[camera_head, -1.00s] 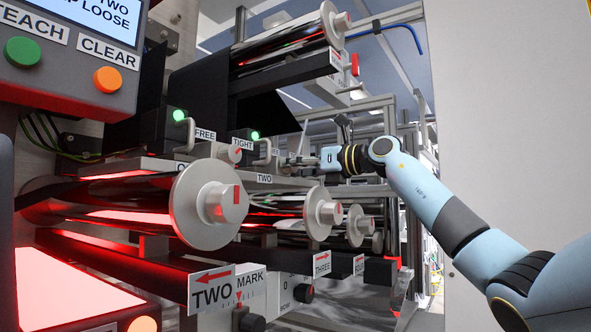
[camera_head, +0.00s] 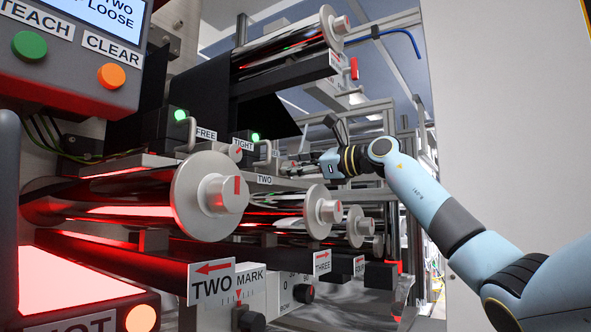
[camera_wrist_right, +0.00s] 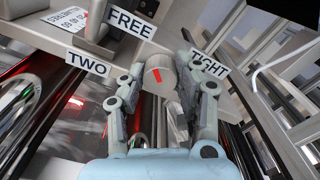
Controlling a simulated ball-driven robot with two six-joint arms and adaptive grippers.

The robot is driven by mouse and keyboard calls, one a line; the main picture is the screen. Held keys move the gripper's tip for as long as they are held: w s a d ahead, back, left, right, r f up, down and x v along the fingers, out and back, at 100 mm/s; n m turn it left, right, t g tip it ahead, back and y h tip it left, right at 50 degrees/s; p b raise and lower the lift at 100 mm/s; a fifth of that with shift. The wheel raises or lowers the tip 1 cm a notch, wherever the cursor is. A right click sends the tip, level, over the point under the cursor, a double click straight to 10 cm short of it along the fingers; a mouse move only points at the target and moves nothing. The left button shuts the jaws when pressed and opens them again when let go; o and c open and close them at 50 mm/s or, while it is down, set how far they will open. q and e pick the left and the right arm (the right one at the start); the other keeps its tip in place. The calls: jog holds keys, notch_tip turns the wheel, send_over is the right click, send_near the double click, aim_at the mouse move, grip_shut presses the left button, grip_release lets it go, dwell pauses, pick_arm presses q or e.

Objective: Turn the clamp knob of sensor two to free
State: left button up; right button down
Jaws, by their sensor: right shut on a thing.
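The clamp knob of sensor two (camera_wrist_right: 159,76) is a round grey knob with a red mark. It shows in the right wrist view between the fingers of my right gripper (camera_wrist_right: 160,92), which is shut on it. The FREE label (camera_wrist_right: 130,22) is at the knob's upper left and the TIGHT label (camera_wrist_right: 210,64) at its right. The red mark slants; I cannot tell which label it points to. In the head view my right gripper (camera_head: 302,166) reaches in from the right, beside the TWO label (camera_head: 264,180), and hides the knob. My left gripper is not in view.
Another clamp knob (camera_head: 236,156) with FREE and TIGHT labels is nearer. Large rollers with grey end discs (camera_head: 208,196) stand below and in front. An upper roller (camera_head: 290,50) is above. A control panel (camera_head: 75,60) is at the upper left. A white panel (camera_head: 510,120) is at the right.

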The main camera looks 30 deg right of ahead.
jog(key=shift+f, duration=0.1)
dwell(0.3)
jog(key=c, duration=0.9)
grip_release()
jog(key=shift+c, duration=0.2)
jog(key=shift+s+d, duration=0.1)
jog(key=v, duration=1.1)
jog(key=shift+s+d, duration=0.15)
jog(key=shift+s, duration=0.2)
